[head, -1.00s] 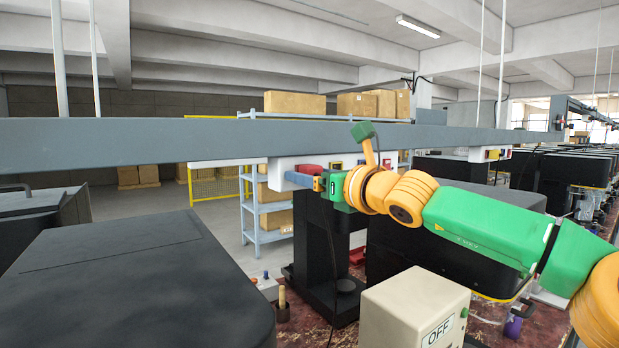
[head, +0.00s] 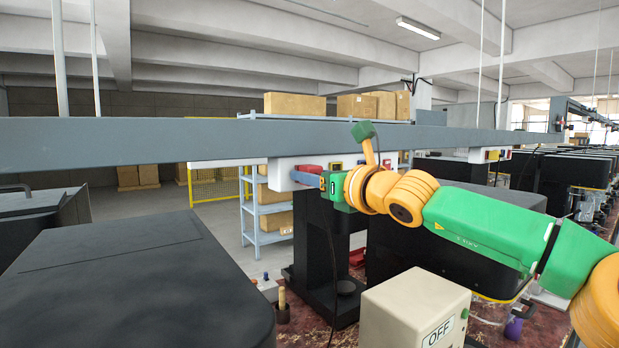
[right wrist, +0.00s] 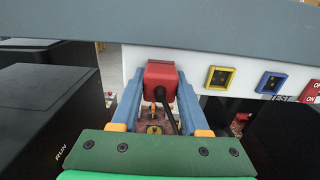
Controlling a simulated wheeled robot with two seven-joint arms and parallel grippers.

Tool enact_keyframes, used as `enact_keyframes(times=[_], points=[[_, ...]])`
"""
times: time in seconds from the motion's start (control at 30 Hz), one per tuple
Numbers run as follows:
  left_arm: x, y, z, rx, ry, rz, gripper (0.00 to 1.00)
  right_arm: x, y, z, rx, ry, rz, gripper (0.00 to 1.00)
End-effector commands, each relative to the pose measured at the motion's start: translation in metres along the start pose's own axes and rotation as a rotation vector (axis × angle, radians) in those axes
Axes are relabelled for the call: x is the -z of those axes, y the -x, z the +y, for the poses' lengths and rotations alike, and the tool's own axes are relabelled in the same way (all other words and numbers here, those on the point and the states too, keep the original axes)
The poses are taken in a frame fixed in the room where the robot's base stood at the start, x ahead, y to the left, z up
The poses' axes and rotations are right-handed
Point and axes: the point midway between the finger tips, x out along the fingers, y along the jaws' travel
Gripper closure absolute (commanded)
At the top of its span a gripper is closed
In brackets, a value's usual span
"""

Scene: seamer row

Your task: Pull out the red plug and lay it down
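The red plug (right wrist: 160,75) sits against the white socket strip (right wrist: 131,62) in the right wrist view, with a black cable running from it towards the camera. It shows partly in the head view (head: 310,168), behind a blue finger. My right gripper (right wrist: 160,88) has one blue finger along each side of the plug, and both fingertips appear to touch it. In the head view my right gripper (head: 306,180) is at the strip under the grey beam. The plug's joint with the socket is hidden. My left gripper is out of view.
A yellow-framed socket (right wrist: 219,78) and a blue-framed socket (right wrist: 270,83) are right of the plug. A grey beam (head: 220,140) runs above. Black machine housings (head: 140,285) and an OFF box (head: 413,308) stand below. A black column (head: 325,240) is under the strip.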

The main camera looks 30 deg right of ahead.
Motion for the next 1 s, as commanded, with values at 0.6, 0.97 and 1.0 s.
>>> enact_keyframes(times=[0.6, 0.97, 1.0], points=[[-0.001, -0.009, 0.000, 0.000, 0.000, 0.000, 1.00, 0.001, 0.012, -0.001, 0.002, -0.001, 0.001, 1.00], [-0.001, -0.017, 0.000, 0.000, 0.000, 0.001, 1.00, 0.001, 0.027, 0.000, 0.001, 0.000, -0.001, 1.00], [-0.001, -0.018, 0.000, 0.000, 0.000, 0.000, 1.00, 0.001, 0.028, 0.000, 0.001, -0.001, 0.000, 1.00]])
